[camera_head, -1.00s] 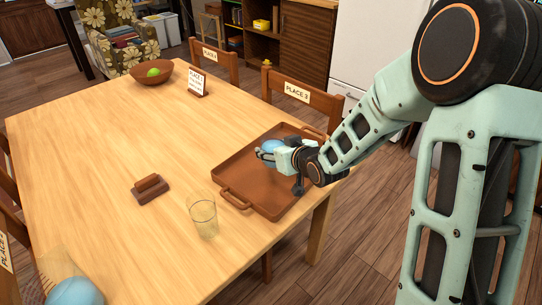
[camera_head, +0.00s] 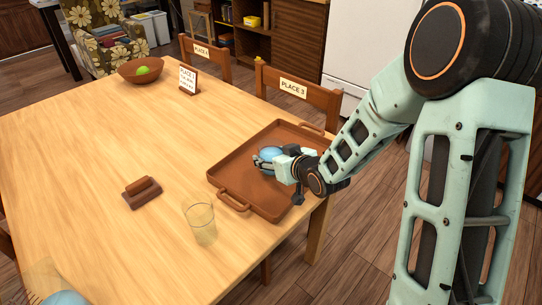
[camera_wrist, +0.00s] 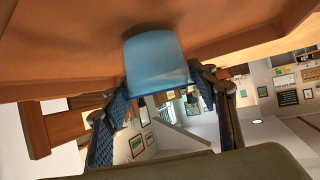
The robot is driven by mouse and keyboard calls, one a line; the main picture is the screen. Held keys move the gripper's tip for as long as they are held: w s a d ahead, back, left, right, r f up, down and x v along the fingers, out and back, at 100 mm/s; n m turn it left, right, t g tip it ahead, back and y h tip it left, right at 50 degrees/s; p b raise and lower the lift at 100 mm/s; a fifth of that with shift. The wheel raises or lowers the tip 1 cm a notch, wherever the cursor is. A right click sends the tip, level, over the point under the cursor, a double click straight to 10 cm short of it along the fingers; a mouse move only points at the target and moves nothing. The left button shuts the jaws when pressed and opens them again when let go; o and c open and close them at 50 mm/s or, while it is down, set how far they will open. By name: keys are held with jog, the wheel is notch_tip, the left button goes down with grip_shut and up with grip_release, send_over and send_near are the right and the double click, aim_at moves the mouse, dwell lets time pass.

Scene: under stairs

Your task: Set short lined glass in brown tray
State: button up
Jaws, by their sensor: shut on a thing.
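The brown tray (camera_head: 238,178) with two handles lies at the right edge of the table. My gripper (camera_head: 276,162) is over the tray's inner area, shut on a short blue glass (camera_head: 270,153). In the wrist view the blue glass (camera_wrist: 155,60) sits between my gripper's two dark fingers (camera_wrist: 160,92), with the tray's brown surface (camera_wrist: 70,45) close behind it. No lines on the glass can be made out. Whether its base touches the tray, I cannot tell.
A tall clear glass (camera_head: 201,226) stands just left of the tray. A brown block-like holder (camera_head: 142,192), a bowl (camera_head: 141,72) with a green fruit, and a place sign (camera_head: 188,80) are on the table. A blue round thing (camera_head: 64,298) is cut off at lower left.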

jog(key=o, duration=1.8)
jog(key=shift+o, duration=0.2)
jog(key=shift+r, duration=0.1)
jog(key=shift+r+p, duration=0.2)
jog(key=shift+p, duration=0.15)
jog(key=b+v, duration=0.2)
jog(key=v, duration=0.9)
jog(key=shift+s+d+b, duration=0.25)
jog(key=shift+s+b, duration=0.1)
jog(key=shift+b, duration=0.05)
